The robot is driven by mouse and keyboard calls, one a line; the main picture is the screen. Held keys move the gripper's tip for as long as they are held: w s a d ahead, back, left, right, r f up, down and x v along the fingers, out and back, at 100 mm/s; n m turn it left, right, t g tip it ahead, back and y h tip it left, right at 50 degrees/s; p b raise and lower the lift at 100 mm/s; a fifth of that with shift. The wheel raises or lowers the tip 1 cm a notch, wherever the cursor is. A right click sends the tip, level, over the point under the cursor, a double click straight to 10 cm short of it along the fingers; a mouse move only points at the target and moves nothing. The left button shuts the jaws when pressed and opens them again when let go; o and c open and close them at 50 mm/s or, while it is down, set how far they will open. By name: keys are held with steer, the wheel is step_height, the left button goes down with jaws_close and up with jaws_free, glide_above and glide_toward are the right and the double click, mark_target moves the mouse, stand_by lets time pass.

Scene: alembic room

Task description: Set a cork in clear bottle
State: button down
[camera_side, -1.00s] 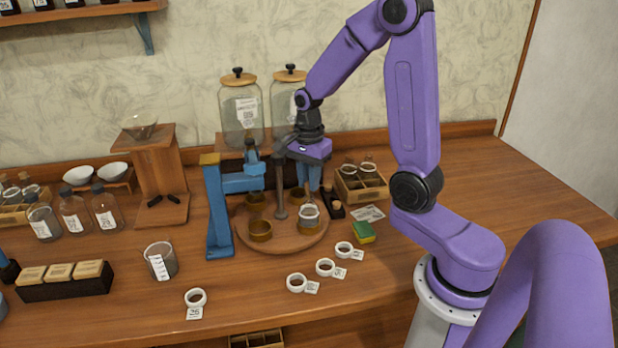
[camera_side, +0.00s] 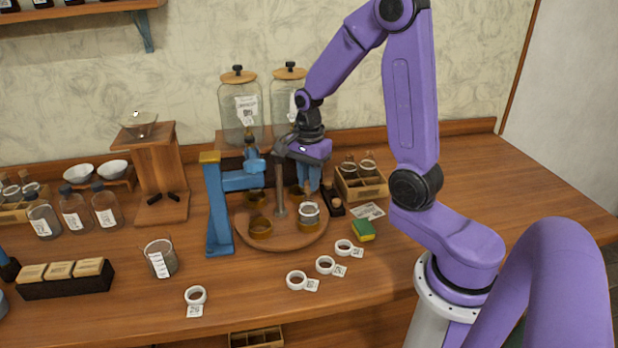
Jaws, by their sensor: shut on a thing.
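My gripper (camera_side: 303,165) is over the back right of a round wooden turntable (camera_side: 282,243), beside its grey centre post (camera_side: 280,190). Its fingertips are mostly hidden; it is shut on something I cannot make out. A clear glass bottle (camera_side: 308,217) with a white band sits at the turntable's right, in a brown holder. Other brown holders (camera_side: 260,228) stand around the post. A small dark rack (camera_side: 333,212) with what looks like a cork (camera_side: 337,202) lies just right of the turntable. A blue press (camera_side: 219,210) stands at the left, its arm reaching over the turntable.
A wooden crate with bottles (camera_side: 362,187) and a green-yellow sponge (camera_side: 363,231) are to the right. White rings with tags (camera_side: 325,265) lie in front. Stoppered bottles (camera_side: 105,208) and a beaker (camera_side: 160,258) are at the left.

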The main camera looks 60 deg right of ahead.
steer(key=shift+f, duration=0.6)
stand_by(0.7)
steer(key=c, duration=0.5)
jaws_free()
steer(key=shift+r, duration=0.1)
steer(key=shift+r, duration=3.45)
